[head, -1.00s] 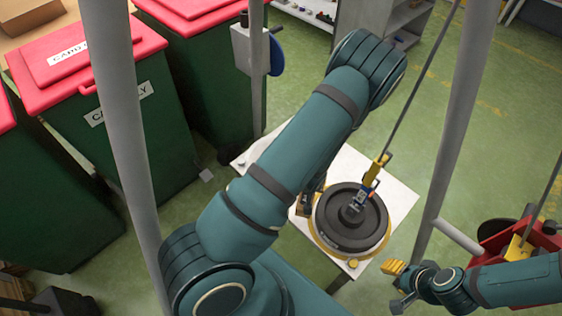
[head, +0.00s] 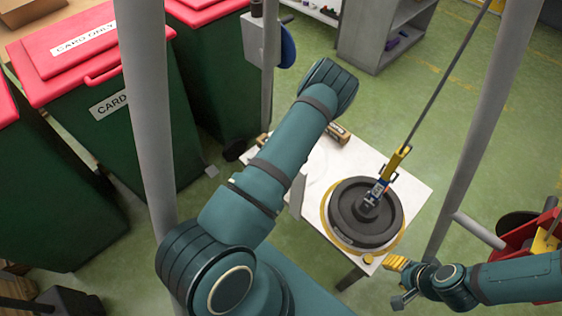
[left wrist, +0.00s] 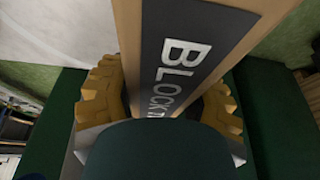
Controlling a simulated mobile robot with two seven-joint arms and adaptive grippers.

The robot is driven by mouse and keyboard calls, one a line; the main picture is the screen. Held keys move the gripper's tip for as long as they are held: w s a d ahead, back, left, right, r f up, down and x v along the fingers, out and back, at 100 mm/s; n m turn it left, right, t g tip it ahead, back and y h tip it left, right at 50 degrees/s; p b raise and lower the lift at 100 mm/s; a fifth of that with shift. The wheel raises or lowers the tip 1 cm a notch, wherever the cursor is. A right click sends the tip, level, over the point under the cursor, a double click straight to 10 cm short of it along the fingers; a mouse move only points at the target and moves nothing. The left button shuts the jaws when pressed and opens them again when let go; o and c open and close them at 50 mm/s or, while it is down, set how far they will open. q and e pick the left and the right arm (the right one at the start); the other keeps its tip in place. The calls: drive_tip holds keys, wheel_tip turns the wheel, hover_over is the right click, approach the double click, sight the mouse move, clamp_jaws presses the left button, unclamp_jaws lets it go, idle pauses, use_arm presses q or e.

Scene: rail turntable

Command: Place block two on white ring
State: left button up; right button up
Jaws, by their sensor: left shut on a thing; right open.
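A wooden block (left wrist: 185,60) with a dark label fills the middle of the left wrist view. The label reads "BLOCK"; the rest is hidden by my gripper body. My left gripper (left wrist: 162,100) is shut on this block, with yellow ridged fingers on both sides. In the head view my left arm hides that gripper. A wooden piece with a dark face (head: 338,132) shows beside the arm, over the table's far side. A faint pale curve (head: 312,178) on the white tabletop may be the white ring, largely hidden by the arm. My right gripper (head: 397,282) is open and empty.
A dark round weight (head: 345,222) sits in a yellow ring on the white table (head: 405,180), with a yellow hook and rod (head: 398,160) above it. Grey posts (head: 147,120) stand left and right. Green bins with red lids (head: 115,130) stand at left.

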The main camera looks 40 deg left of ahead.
use_arm(q)
wheel_tip(320, 180, down, 6)
drive_tip(key=shift+b, duration=0.65)
drive_tip(key=shift+r, duration=0.1)
drive_tip(key=o, duration=1.3)
drive_tip(key=p+v, duration=0.3)
drive_tip(key=v, duration=0.9)
drive_tip(key=shift+w, duration=0.1)
